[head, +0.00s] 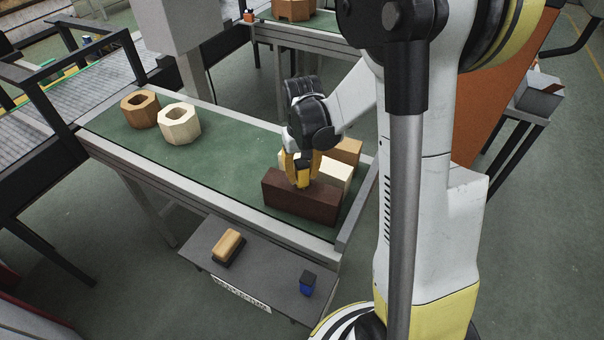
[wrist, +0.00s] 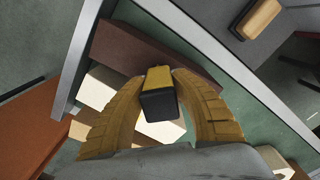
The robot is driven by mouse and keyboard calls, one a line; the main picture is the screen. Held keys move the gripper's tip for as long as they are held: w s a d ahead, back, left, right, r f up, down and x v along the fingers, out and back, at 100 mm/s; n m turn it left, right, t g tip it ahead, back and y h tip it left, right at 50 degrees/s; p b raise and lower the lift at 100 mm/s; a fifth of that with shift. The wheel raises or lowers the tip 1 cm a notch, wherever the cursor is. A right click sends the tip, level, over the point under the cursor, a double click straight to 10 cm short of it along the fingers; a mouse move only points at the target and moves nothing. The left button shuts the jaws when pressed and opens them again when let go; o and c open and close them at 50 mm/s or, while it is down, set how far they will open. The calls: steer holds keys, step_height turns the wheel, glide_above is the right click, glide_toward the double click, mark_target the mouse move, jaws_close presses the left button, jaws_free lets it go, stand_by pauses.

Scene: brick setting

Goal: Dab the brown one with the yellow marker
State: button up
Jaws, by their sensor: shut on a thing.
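My gripper (head: 301,178) is shut on the yellow marker (wrist: 158,92), a short yellow block with a black end that faces the wrist camera. Its yellow body also shows between the fingers in the head view (head: 304,170). The dark brown brick (head: 290,198) lies at the near right of the green bench top. The fingers and marker are right over it, and in the wrist view the brick (wrist: 135,52) runs behind the marker. I cannot tell whether the marker touches it. The marker's far end is hidden.
A cream brick (head: 336,173) and a tan brick (head: 346,150) lie behind the brown one. Two hollow octagonal blocks, orange-brown (head: 138,112) and cream (head: 180,127), stand at the bench's left. A lower shelf holds a tan-topped block (head: 227,243) and a blue marker (head: 307,288). Mid-bench is clear.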

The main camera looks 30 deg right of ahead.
mark_target(302, 162)
steer(key=shift+r, duration=0.1)
steer(key=shift+r+p, duration=0.25)
steer(key=shift+p, duration=0.05)
jaws_close()
steer(key=shift+r+p, duration=2.1)
steer(key=shift+r, duration=1.1)
